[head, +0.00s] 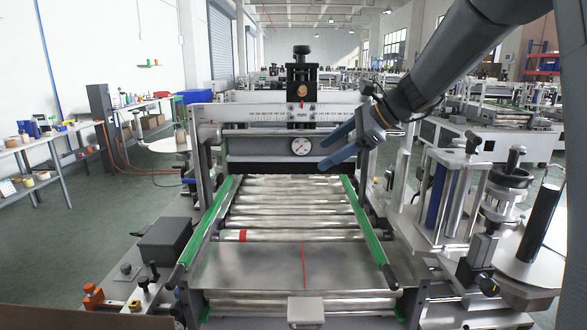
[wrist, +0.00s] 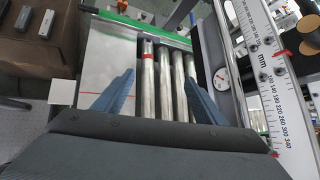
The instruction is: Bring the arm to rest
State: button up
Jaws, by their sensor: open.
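My gripper (head: 337,148) is open and empty. In the head view its two blue-grey fingers point left, in front of the labeller's crossbar and close to the round dial gauge (head: 301,146). My arm comes in from the upper right. In the wrist view the fingers of my gripper (wrist: 160,85) stand wide apart above the metal rollers (wrist: 164,70). Nothing is between them. The rollers (head: 290,208) lie between two green side rails (head: 362,222) below the gripper.
A ruler beam (head: 250,113) with a black clamp head (head: 302,82) spans the labeller. A flat metal plate (head: 260,270) with a red line lies in front. Posts and reels (head: 508,190) crowd the right. A dark box (head: 165,241) stands at left. Side tables (head: 50,140) line the left wall.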

jog(key=s+d+f+n+g+h, duration=0.1)
jog(key=s+d+f+n+h, duration=0.2)
jog(key=s+f+n, duration=0.3)
jog(key=s+d+f+n+g+h, duration=0.1)
jog(key=s+d+f+n+h, duration=0.2)
jog(key=s+f+n, duration=0.3)
jog(key=s+d+f+n+g+h, duration=0.1)
jog(key=s+d+f+n+h, duration=0.2)
jog(key=s+f, duration=0.9)
jog(key=s+d+n, duration=0.1)
jog(key=s+n, duration=0.2)
jog(key=s, duration=0.4)
jog(key=shift+s+f+g, duration=0.2)
jog(key=shift+s+g, duration=0.1)
jog(key=shift+g, duration=0.1)
dwell(0.4)
